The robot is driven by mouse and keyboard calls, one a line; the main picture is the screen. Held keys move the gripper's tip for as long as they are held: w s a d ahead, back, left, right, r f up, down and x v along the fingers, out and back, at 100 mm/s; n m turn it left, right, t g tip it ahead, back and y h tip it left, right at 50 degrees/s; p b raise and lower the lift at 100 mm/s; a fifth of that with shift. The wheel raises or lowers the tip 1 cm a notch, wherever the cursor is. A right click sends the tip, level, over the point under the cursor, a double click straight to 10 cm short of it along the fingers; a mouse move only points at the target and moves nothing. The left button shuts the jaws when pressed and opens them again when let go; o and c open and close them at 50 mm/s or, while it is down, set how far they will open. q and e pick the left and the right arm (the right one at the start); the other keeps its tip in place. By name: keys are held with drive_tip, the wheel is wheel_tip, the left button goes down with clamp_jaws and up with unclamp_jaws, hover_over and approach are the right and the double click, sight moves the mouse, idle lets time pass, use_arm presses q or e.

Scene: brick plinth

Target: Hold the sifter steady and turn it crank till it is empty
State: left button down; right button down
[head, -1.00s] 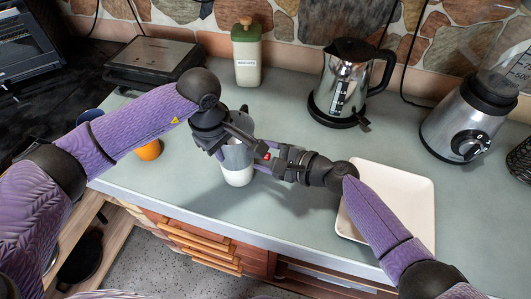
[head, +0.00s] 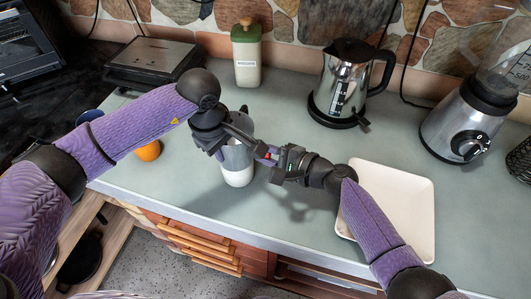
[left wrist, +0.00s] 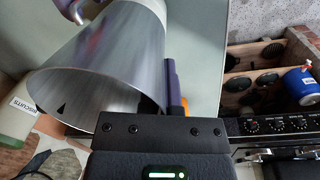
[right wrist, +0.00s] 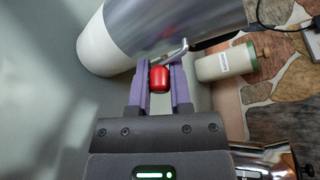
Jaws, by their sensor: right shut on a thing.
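The sifter (head: 238,157) is a grey metal cylinder, upright on the counter, with a white lower part (head: 238,176). In the left wrist view its open top (left wrist: 95,85) faces the camera; bare inner wall shows, but its bottom is hidden. My left gripper (head: 238,134) is at its upper rim. One purple finger shows beside the wall and the other is hidden, so its grip is unclear. My right gripper (right wrist: 160,82) is shut on the red crank knob (right wrist: 159,79), to the right of the sifter; a thin metal crank rod (right wrist: 176,53) runs from it.
A white tray (head: 413,222) lies on the right, under my right forearm. A biscuit canister (head: 247,57), kettle (head: 345,80) and blender (head: 462,125) stand behind. An orange (head: 148,151) lies to the left. The counter in front of the kettle is clear.

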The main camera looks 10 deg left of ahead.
drive_tip(key=shift+w+d+r+n+t+y, duration=0.1)
drive_tip(key=shift+w+r+n+t+y, duration=0.5)
drive_tip(key=shift+n, duration=2)
drive_tip(key=shift+w+d+r+n+t+y, duration=0.15)
drive_tip(key=shift+r+n+y, duration=0.5)
drive_tip(key=shift+n, duration=1.95)
drive_tip(key=shift+w+a+r+n+t+y, duration=0.1)
drive_tip(key=shift+w+r+n+t+y, duration=0.55)
drive_tip(key=shift+n, duration=1.95)
drive_tip(key=shift+s+f+g+y, duration=0.2)
drive_tip(key=shift+f+g+y, duration=0.2)
drive_tip(key=shift+y, duration=0.1)
drive_tip(key=c, duration=0.5)
unclamp_jaws()
drive_tip(key=shift+r, duration=0.1)
drive_tip(key=shift+c, duration=0.2)
drive_tip(key=v, duration=1.2)
